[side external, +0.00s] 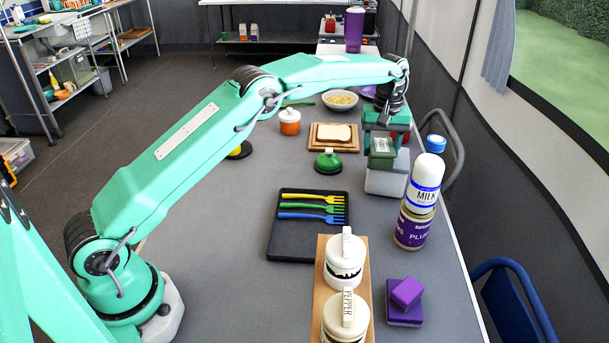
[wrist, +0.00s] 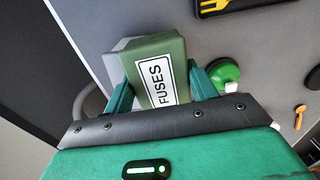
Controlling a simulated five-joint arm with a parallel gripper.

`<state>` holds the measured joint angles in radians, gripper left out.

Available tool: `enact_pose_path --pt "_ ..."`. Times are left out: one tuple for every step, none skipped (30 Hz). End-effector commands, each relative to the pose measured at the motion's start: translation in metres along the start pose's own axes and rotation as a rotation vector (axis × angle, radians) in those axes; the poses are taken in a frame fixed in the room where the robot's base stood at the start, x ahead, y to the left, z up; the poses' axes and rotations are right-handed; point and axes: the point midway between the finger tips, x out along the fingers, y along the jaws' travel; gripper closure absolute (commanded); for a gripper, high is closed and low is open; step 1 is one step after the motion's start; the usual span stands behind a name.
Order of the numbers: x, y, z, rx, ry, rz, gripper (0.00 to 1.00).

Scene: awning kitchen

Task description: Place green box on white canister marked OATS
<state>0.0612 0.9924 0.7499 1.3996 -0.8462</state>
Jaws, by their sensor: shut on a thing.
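My gripper (side external: 385,128) is shut on a small green box (side external: 381,160), held over the far right of the table. In the wrist view the green box (wrist: 157,72) sits between the fingers and carries a white label reading FUSES. A pale grey block (side external: 385,182) lies just below and behind it; I cannot tell whether they touch. No canister clearly reads OATS.
A milk bottle (side external: 425,180) and a plum jar (side external: 411,228) stand right of the canisters' rear. Purple blocks (side external: 405,292) lie front right. A black tray (side external: 285,240) holds coloured forks.

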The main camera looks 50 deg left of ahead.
Motion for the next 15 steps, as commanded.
enact_pose_path --pt "-0.0003 0.0001 -0.0002 0.000 0.001 0.001 0.69" --pt "-0.0004 0.0001 -0.0002 0.000 0.001 0.001 0.69" --pt "-0.0005 0.0001 -0.0002 0.000 0.001 0.001 0.69" --pt "-0.0005 0.0001 -0.0002 0.000 0.001 0.001 0.69" --pt "-0.0005 0.0001 -0.0002 0.000 0.001 0.001 0.69" --pt "-0.0005 0.0002 -0.0001 0.000 0.001 0.001 0.69" --pt "-0.0003 0.0002 -0.0001 0.000 0.001 0.001 0.69" --pt "0.0002 0.0001 -0.0001 0.000 0.001 0.001 0.69" --pt "0.0010 0.0001 -0.0001 0.000 0.000 0.000 0.69" --pt "0.0017 0.0001 -0.0001 0.000 0.000 0.000 0.69" --pt "0.0023 0.0001 -0.0001 0.000 0.000 0.000 0.69" --pt "0.0028 0.0001 -0.0001 0.000 0.000 0.000 0.39" --pt "0.0027 0.0001 -0.0001 0.000 0.000 0.000 0.33" --pt "0.0027 0.0001 -0.0001 0.000 0.000 0.000 0.27" --pt "0.0027 0.0001 -0.0001 0.000 0.000 0.000 0.21"
